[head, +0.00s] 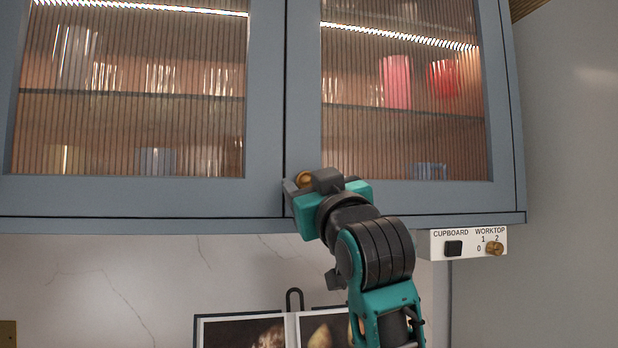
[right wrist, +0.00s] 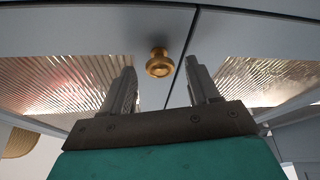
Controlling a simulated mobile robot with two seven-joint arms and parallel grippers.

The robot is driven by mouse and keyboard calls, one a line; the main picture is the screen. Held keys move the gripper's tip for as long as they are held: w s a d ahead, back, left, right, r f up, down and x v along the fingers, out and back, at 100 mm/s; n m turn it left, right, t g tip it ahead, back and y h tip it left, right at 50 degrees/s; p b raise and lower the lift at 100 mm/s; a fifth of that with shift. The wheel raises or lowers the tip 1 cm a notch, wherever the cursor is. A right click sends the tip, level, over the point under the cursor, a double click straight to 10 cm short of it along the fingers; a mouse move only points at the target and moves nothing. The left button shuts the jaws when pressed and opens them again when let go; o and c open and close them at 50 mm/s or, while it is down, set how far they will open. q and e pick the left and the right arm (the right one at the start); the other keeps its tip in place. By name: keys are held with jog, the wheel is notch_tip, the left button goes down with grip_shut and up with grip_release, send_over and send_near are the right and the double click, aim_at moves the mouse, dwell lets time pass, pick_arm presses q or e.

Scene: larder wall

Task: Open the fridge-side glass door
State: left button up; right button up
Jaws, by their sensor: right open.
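Two blue-grey framed doors with ribbed glass hang side by side, the left glass door (head: 130,194) and the right glass door (head: 420,196). Both are shut, with a narrow dark seam between them. A round brass knob (head: 304,179) sits at the right door's lower corner by the seam. My right gripper (head: 304,188) is at this knob, partly covering it. In the right wrist view my open right gripper (right wrist: 161,72) has the brass knob (right wrist: 159,63) between its fingertips, with gaps on both sides. My left gripper is not in view.
A white switch panel (head: 465,243) marked CUPBOARD and WORKTOP is under the cabinet's right end. An open picture book (head: 250,330) stands below, near my right arm. A plain grey surface (head: 570,180) is at the right. Red vessels (head: 396,82) show behind the right glass.

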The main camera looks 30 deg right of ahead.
jog(key=shift+w+d+r, duration=0.1)
jog(key=shift+w+r, duration=0.1)
jog(key=shift+w, duration=0.35)
jog(key=shift+c, duration=0.4)
grip_shut()
